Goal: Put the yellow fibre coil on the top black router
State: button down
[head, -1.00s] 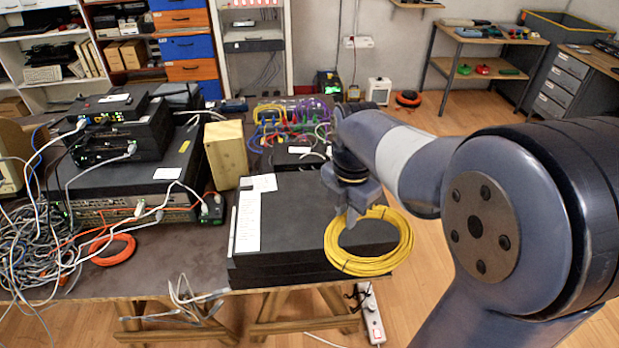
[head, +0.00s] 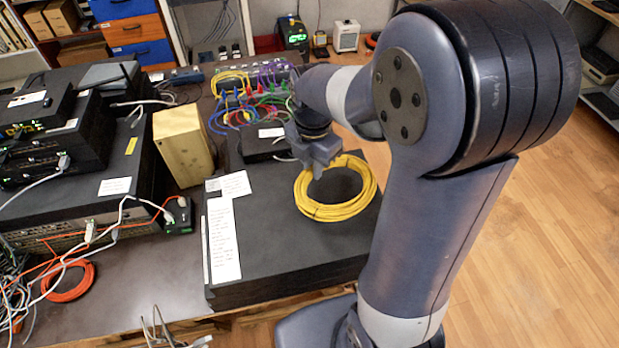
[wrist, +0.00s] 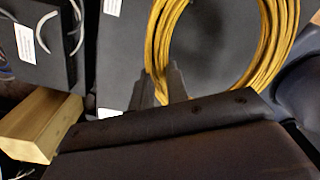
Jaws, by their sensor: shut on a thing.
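The yellow fibre coil (head: 337,211) is a round loop of cable over the right part of a wide, flat black unit's top (head: 272,240). My gripper (head: 313,170) is shut on the left side of the coil. The wrist view shows the coil (wrist: 277,45) with my gripper's fingers (wrist: 165,85) at its edge. I cannot tell whether the coil touches the unit or hangs just above it. At the left, a small black router (head: 35,108) with a white label tops a stack of black devices.
A tan block (head: 182,147) stands between the left stack and the wide unit. Behind the unit are a smaller black box (head: 262,143) and several coloured cables (head: 235,100). White papers (head: 222,240) lie on the unit's left side. An orange coil (head: 70,281) lies on the table.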

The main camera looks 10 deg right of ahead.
aim_at(313, 187)
jog(key=shift+f, duration=2.15)
jog(key=shift+f, duration=0.1)
jog(key=shift+f, duration=0.15)
jog(key=c, duration=1.4)
grip_release()
notch_tip(313, 187, up, 12)
jog(key=shift+r, duration=0.25)
